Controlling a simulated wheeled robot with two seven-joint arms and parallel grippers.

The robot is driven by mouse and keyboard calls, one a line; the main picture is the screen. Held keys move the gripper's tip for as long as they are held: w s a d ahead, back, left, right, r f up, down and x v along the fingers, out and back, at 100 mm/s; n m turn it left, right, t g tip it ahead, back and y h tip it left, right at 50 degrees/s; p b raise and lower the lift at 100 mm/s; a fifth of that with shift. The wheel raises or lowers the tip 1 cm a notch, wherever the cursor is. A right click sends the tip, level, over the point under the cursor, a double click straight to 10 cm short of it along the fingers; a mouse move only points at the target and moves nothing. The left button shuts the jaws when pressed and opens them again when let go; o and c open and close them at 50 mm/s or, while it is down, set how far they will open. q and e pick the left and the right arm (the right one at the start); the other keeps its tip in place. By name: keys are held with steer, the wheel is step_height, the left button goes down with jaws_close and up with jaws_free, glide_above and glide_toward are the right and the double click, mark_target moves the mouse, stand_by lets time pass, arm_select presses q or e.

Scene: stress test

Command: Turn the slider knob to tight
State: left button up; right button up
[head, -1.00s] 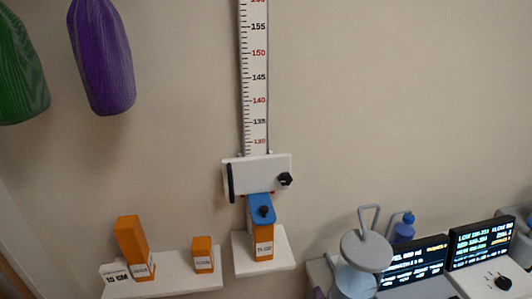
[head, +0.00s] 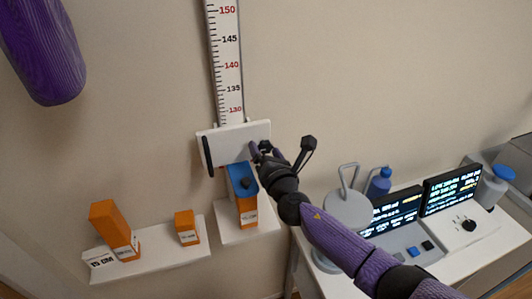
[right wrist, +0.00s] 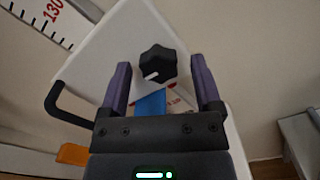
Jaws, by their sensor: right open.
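The white slider block (head: 236,142) sits on the vertical height scale (head: 227,65) and carries a black handle bar at its left. Its black lobed knob (head: 265,146) is at the right side, partly covered by my gripper in the head view. In the right wrist view the knob (right wrist: 157,64) shows clearly, with a white pointer mark toward the lower left. My right gripper (head: 256,152) is open at the knob. Its two purple fingers (right wrist: 162,82) stand either side of the knob, with visible gaps. My left gripper is out of view.
A blue-topped orange block (head: 243,190) stands on a small shelf below the slider. Two orange blocks (head: 115,230) (head: 187,227) stand on a white shelf at left.

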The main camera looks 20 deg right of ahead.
jaws_close()
steer(key=shift+m, duration=0.4)
steer(key=m+b, duration=0.1)
steer(key=m, duration=0.2)
steer(key=shift+a, duration=0.1)
steer(key=m+b, duration=0.1)
steer(key=m, duration=0.3)
steer(key=shift+r+m, duration=0.1)
steer(key=shift+m, duration=0.2)
steer(key=m, duration=0.4)
steer(key=shift+r+m, duration=0.15)
steer(key=shift+m, duration=0.15)
steer(key=m, duration=0.4)
steer(key=shift+r+m, duration=0.1)
steer(key=shift+m, duration=0.3)
